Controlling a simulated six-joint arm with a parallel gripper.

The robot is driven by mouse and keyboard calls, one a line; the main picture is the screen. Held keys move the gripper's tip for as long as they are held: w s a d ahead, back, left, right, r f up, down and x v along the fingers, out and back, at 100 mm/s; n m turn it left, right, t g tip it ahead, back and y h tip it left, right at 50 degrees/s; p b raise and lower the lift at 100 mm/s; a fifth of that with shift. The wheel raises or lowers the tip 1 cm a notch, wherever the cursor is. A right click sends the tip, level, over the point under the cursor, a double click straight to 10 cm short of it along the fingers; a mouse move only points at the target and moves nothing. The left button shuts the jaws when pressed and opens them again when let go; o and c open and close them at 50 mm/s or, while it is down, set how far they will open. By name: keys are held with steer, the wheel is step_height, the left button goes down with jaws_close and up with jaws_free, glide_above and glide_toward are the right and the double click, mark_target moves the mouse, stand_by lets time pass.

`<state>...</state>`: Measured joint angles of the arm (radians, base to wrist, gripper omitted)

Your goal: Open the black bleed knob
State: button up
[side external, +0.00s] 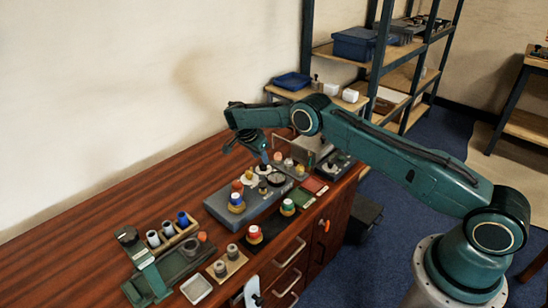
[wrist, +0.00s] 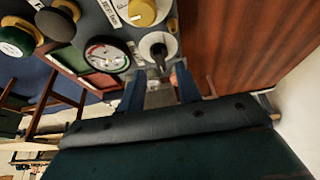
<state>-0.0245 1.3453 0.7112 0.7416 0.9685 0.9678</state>
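A small black knob (wrist: 159,50) on a white disc sits at the panel's edge in the wrist view, just beyond my fingertips. It looks like the bleed knob, but I cannot read a label for it. My gripper (wrist: 160,80) points at it with two blue fingers spread apart. I see nothing held between them, and contact with the knob cannot be told. In the side view my gripper (side external: 265,156) hangs low over the back of the grey panel (side external: 240,219), hiding part of it.
A round gauge (wrist: 106,55) and a yellow knob (wrist: 141,11) sit close to the black knob. A green-topped knob (wrist: 16,41) is farther left. A wooden tray of cylinders (side external: 189,218) and a clamp-like stand (side external: 145,264) are on the bench. Bare wood lies along the wall.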

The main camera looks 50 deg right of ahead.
steer(key=v, duration=0.9)
